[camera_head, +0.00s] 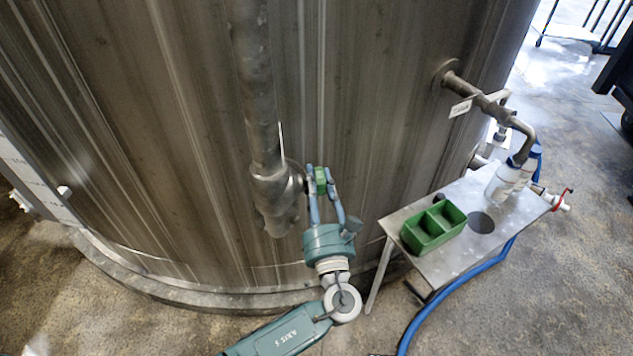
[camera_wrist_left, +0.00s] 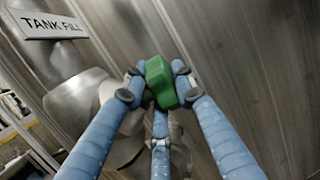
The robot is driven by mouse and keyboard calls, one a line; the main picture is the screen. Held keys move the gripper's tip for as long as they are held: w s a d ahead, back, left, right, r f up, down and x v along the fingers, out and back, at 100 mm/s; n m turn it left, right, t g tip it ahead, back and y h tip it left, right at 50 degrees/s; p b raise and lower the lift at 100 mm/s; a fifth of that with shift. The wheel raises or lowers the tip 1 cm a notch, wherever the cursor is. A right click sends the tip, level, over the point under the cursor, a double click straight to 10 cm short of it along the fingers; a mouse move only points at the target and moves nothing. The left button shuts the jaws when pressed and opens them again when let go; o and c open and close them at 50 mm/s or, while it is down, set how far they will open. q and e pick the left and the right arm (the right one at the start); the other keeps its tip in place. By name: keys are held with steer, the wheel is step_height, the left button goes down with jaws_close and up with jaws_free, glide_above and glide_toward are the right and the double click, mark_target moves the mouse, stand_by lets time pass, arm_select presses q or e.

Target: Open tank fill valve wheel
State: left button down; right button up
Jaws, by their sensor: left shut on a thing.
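The tank fill valve wheel (camera_head: 321,181) is a small green handle on the side of a metal valve body (camera_head: 277,195) at the foot of a vertical pipe. My left gripper (camera_head: 322,178) is shut on the green wheel, with blue fingers on both sides of it. In the left wrist view the green wheel (camera_wrist_left: 160,82) sits between the fingertips, and a third finger below hides part of it. A white "TANK FILL" sign (camera_wrist_left: 48,24) shows at the upper left there. My right gripper is not in view.
A large metal tank (camera_head: 180,130) fills the back. On the right, a metal side table (camera_head: 470,255) carries a green two-compartment box (camera_head: 433,227) below a pipe with a tap. A blue hose (camera_head: 455,290) runs down to the floor.

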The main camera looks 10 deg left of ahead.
arm_select(q)
steer(key=c, duration=1.4)
jaws_free()
steer(key=v, duration=1.2)
